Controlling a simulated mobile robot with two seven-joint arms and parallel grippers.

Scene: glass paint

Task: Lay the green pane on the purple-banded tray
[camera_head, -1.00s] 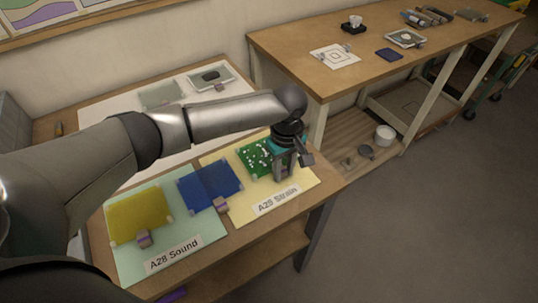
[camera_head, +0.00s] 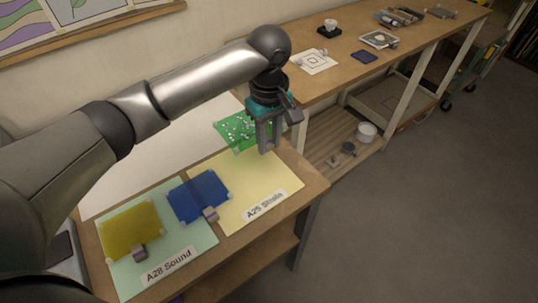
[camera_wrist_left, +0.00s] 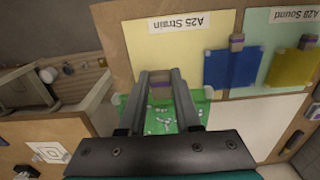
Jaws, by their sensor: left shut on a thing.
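The green pane (camera_head: 232,132), speckled with white bits, is held by my left gripper (camera_head: 268,148) above the worktable, just behind the yellow "A25 Strain" sheet (camera_head: 250,185). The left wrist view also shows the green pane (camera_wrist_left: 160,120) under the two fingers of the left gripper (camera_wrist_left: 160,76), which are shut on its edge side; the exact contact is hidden. I cannot make out a purple-banded tray for certain; a small purple bit (camera_head: 177,299) shows at the lower picture edge. My right gripper is not in view.
A blue pane (camera_head: 198,193) and a yellow pane (camera_head: 130,228) lie on the front of the worktable, each with a small purple-banded block. A white sheet (camera_head: 150,160) lies behind. The far bench holds a white target sheet (camera_head: 313,62) and a small tray (camera_head: 380,39).

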